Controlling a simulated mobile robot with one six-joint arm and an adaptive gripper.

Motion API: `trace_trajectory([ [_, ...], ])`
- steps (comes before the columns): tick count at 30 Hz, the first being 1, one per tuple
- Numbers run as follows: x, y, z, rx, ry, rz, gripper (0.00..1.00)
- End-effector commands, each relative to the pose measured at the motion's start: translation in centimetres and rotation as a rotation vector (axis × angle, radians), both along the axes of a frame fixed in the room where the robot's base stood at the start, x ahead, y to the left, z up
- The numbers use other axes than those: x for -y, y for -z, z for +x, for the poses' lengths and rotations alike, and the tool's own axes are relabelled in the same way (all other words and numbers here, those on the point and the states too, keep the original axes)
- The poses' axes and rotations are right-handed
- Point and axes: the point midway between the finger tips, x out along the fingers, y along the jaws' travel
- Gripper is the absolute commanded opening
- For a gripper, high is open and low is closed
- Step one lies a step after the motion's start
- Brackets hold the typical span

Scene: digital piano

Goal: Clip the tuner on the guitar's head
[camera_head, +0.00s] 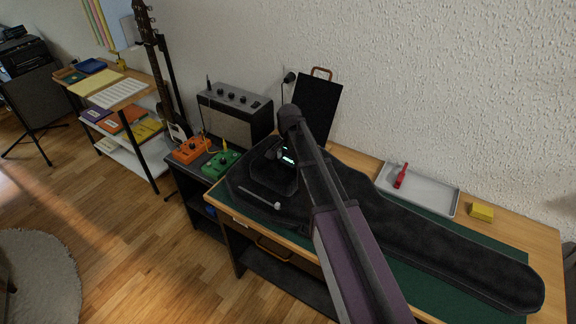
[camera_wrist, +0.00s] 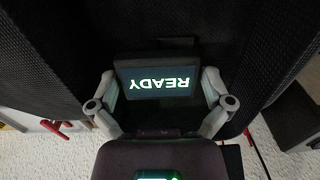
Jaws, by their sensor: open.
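The tuner (camera_wrist: 160,82), a small dark block with a lit screen reading READY upside down, sits between my gripper's fingers in the wrist view. Its green glow (camera_head: 288,157) shows in the head view at the black guitar case. My gripper (camera_wrist: 160,90) is open, with one pale finger on each side of the tuner; I cannot tell whether they touch it. In the head view my arm partly hides this spot. The guitar (camera_head: 153,42) stands upright at the left by the wall, its head (camera_head: 142,8) at the top picture edge.
The case (camera_head: 440,245) lies across the table (camera_head: 545,245), with a pale rod (camera_head: 260,198) on its left part. A tray (camera_head: 430,190) with a red item (camera_head: 401,175) and a yellow block (camera_head: 481,211) lie behind. An amplifier (camera_head: 235,115) and two pedals (camera_head: 221,164) stand left.

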Motion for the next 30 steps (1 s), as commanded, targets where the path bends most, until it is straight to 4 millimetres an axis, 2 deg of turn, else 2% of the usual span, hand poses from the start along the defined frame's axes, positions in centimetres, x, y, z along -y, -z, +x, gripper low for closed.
trace_trajectory([
  [13, 0.01, -0.04, 0.00, 0.000, 0.000, 0.000, 1.00],
  [14, 0.02, -0.04, 0.01, 0.000, 0.000, 0.000, 0.97],
  [19, 0.02, -0.04, 0.01, 0.000, 0.000, 0.000, 0.47],
  [20, 0.03, -0.04, 0.00, 0.000, 0.000, 0.000, 0.43],
  [30, 0.04, -0.13, 0.01, 0.000, 0.001, 0.000, 0.43],
])
